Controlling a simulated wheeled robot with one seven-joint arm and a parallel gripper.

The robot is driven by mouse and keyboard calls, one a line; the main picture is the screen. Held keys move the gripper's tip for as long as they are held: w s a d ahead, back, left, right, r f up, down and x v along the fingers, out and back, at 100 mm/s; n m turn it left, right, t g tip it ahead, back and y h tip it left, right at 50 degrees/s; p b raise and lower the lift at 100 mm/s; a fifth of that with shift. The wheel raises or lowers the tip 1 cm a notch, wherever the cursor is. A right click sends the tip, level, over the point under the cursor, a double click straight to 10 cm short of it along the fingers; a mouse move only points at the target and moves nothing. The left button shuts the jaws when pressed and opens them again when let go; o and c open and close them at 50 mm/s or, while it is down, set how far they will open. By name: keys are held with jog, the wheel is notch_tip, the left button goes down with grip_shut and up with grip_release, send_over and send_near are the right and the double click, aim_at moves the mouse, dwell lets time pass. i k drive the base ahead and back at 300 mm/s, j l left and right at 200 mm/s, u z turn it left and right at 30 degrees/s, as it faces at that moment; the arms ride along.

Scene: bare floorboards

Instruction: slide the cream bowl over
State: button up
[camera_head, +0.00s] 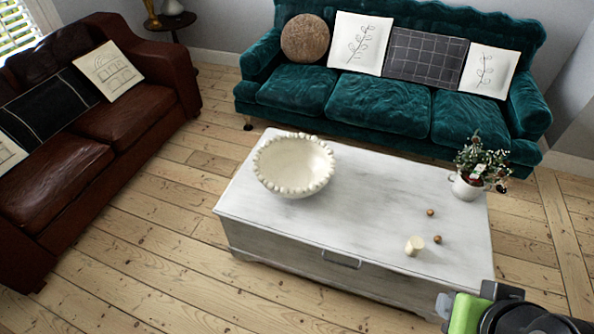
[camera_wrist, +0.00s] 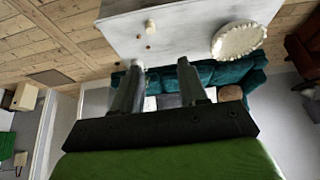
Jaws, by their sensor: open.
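The cream bowl (camera_head: 293,165) has a beaded rim and stands upright on the left part of the white coffee table (camera_head: 350,219). It also shows in the wrist view (camera_wrist: 238,41), near the table's edge. My gripper (camera_wrist: 158,68) is open, with its two fingers apart and nothing between them. The fingers are clear of the bowl. In the head view only part of my arm shows at the bottom right, beyond the table's front right corner; the fingertips are not clear there.
A cream cylinder (camera_head: 414,246) and two small brown balls (camera_head: 437,239) lie on the table's right part. A potted plant (camera_head: 469,184) stands at its back right corner. A teal sofa (camera_head: 390,103) is behind, a brown leather sofa (camera_head: 120,125) at left. The table's middle is clear.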

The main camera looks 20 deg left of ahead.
aim_at(291, 166)
jog(key=i+j, duration=0.1)
jog(key=j, duration=0.3)
jog(key=i+j, duration=0.1)
jog(key=j, duration=0.3)
jog(key=i+j, duration=0.15)
jog(key=j, duration=0.25)
jog(key=i+j, duration=0.1)
jog(key=j, duration=0.3)
jog(key=i+j, duration=0.1)
jog(key=j, duration=0.3)
jog(key=i+j+u, duration=0.1)
jog(key=j, duration=0.3)
jog(key=i+j, duration=0.15)
jog(key=j, duration=0.25)
jog(key=i+j, duration=0.1)
jog(key=j, duration=0.25)
